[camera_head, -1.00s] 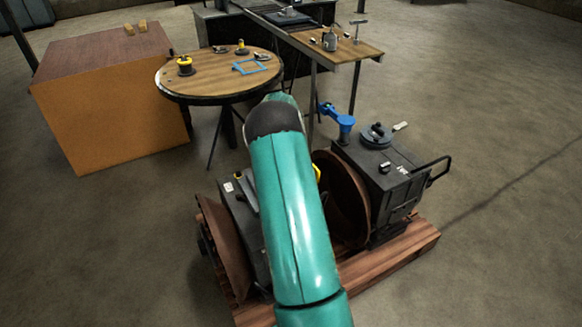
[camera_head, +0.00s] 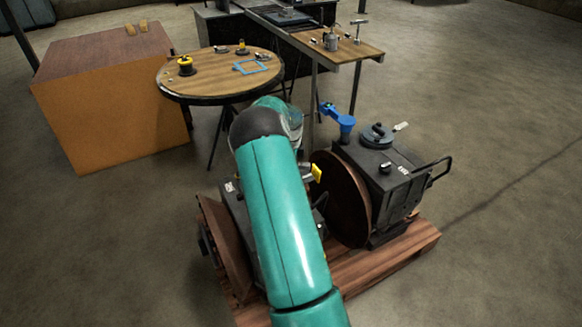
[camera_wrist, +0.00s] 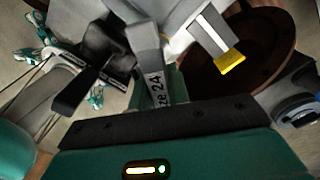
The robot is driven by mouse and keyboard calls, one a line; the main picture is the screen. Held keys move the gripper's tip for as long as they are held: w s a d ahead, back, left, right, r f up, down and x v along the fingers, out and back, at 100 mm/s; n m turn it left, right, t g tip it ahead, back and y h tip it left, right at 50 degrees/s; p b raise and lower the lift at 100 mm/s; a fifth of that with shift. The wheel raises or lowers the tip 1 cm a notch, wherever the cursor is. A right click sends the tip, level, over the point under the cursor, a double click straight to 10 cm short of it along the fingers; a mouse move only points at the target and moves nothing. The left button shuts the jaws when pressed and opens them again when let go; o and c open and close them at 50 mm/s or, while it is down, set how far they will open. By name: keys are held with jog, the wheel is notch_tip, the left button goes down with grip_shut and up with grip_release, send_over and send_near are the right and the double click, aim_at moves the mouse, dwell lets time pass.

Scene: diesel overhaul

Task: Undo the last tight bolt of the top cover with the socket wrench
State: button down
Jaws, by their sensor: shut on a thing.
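In the wrist view my gripper (camera_wrist: 148,60) is shut on the socket wrench (camera_wrist: 156,88), a grey tool with a label ending in "ze 24". A grey bar with a yellow end (camera_wrist: 229,62) lies to the right of the wrench. A yellow piece (camera_head: 316,172) also shows beside my arm in the head view. My arm hides the gripper and much of the left machine part there. I cannot make out the top cover's tight bolt, nor whether the socket sits on it.
The dark machine (camera_head: 388,185) with a brown disc (camera_head: 340,200) stands on a wooden pallet (camera_head: 385,262). A blue funnel-like piece (camera_head: 344,124) rises beside it. A round table (camera_head: 215,85), an orange-sided box (camera_head: 110,120) and a workbench (camera_head: 358,50) stand behind. The floor at right is clear.

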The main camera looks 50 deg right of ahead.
jog(key=m, duration=0.4)
jog(key=shift+m, duration=0.4)
jog(key=shift+d, duration=0.1)
